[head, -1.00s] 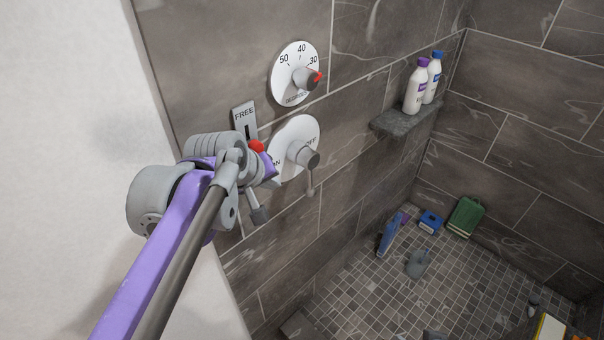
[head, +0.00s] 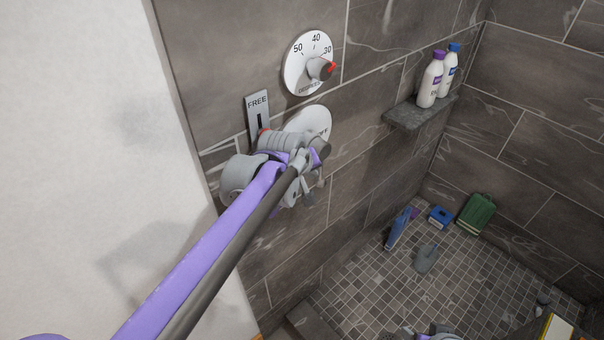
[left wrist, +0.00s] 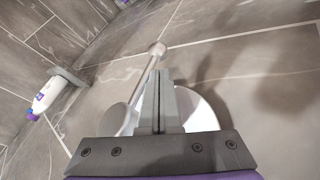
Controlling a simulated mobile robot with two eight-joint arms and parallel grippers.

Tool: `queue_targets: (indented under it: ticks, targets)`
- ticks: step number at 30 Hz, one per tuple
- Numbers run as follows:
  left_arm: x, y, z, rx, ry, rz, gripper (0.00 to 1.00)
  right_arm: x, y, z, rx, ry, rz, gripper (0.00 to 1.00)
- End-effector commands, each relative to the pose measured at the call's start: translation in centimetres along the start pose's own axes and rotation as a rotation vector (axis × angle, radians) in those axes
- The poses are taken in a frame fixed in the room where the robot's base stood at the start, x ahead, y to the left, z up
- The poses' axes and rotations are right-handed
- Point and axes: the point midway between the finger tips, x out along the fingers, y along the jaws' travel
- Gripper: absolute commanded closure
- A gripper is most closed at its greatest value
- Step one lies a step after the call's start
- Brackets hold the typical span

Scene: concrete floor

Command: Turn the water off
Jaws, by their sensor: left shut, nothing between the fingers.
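The round white water control plate (head: 308,119) is on the tiled wall below the temperature dial. My left arm hides most of it; part of the "OFF" lettering shows at its right. My left gripper (head: 308,197) is in front of the plate's lower part. In the left wrist view, the shut, empty fingers (left wrist: 161,84) are beside the control's thin lever (left wrist: 146,78), which ends in a round knob (left wrist: 157,48). The white plate (left wrist: 198,108) shows behind the fingers. I cannot tell whether the fingers touch the lever.
The temperature dial (head: 309,62) and a "FREE" slot plate (head: 257,115) are close to my left arm. A corner shelf (head: 415,113) holds two bottles (head: 431,80). A blue bottle (head: 398,229), a blue box (head: 440,216) and a green container (head: 476,214) are on the mosaic floor.

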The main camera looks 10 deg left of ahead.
Motion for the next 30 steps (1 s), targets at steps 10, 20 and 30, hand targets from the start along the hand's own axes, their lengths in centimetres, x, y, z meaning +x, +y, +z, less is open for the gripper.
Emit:
queue_targets:
  ticks: [10,20,30]
  targets:
    - [0.1,0.1,0.0,0.0,0.0,0.0,1.0,0.0,0.0,0.0,0.0,0.0,0.0,0.34]
    - [0.6,0.2,0.1,-0.02,0.034,0.066,1.0,0.4,0.0,0.5,0.0,-0.004,0.0,0.34]
    - [1.8,1.2,-0.1,-0.079,0.145,0.278,1.0,1.2,0.0,1.3,0.0,-0.011,0.0,0.34]
